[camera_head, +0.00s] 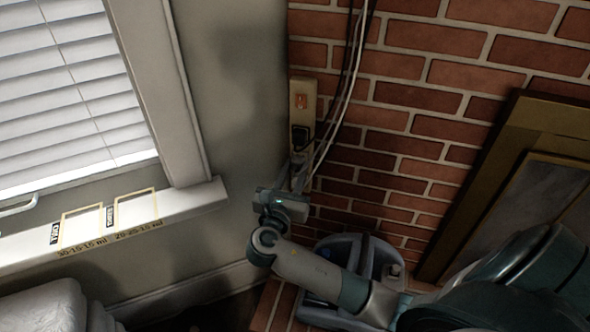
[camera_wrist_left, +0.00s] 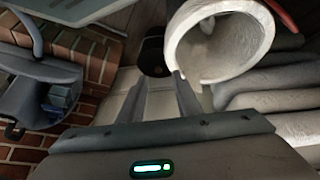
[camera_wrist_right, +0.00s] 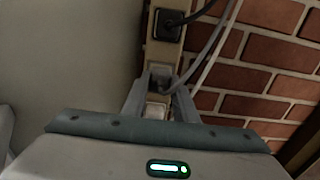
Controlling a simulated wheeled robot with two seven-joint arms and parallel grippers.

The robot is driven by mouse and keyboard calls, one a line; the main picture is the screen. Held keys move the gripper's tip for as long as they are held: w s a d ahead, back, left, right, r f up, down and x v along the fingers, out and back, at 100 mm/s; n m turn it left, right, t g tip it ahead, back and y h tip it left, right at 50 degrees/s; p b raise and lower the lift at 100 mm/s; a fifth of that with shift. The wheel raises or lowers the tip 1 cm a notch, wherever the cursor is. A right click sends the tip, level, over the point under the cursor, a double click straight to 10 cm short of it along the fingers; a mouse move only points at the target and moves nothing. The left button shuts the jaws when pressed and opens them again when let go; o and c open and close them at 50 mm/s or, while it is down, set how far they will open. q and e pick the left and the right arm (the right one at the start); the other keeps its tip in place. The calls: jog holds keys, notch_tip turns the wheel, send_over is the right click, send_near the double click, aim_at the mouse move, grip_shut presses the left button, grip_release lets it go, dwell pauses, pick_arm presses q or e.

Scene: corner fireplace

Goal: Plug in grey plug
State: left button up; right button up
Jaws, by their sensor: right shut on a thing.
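A beige power strip (camera_head: 303,88) runs upright on the wall in the corner; it also shows in the right wrist view (camera_wrist_right: 172,55). A black plug (camera_head: 299,138) sits in it below a red switch; it also shows in the right wrist view (camera_wrist_right: 168,25). My right gripper (camera_head: 297,174) is at the strip below the black plug, shut on the grey plug (camera_wrist_right: 161,77). The fingers hide much of the plug; I cannot tell whether it is seated in a socket. My left gripper (camera_wrist_left: 160,88) is open and empty, outside the head view.
Cables (camera_head: 345,95) hang along the brick wall just right of the strip. A window sill (camera_head: 190,205) juts out at left. A grey-blue caddy (camera_head: 375,258) stands below. In the left wrist view, a white round container (camera_wrist_left: 183,50) is close beyond the left fingers.

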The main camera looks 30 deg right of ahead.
pick_arm(q)
jog(key=shift+r, duration=0.25)
pick_arm(e)
jog(key=shift+w+d, duration=0.35)
jog(key=shift+d, duration=0.05)
jog(key=o, duration=1.1)
jog(key=shift+c, duration=0.2)
pick_arm(q)
jog(key=shift+f, duration=0.1)
jog(key=s+a+f+g+y, duration=0.1)
jog(key=s+a+f+g, duration=0.1)
jog(key=f, duration=0.6)
jog(key=a+g+p, duration=0.1)
jog(key=a, duration=0.1)
jog(key=shift+s+a+f+y, duration=0.25)
jog(key=shift+a+y, duration=0.15)
pick_arm(e)
jog(key=v, duration=1.7)
jog(key=shift+s, duration=0.25)
jog(key=shift+a+f, duration=0.1)
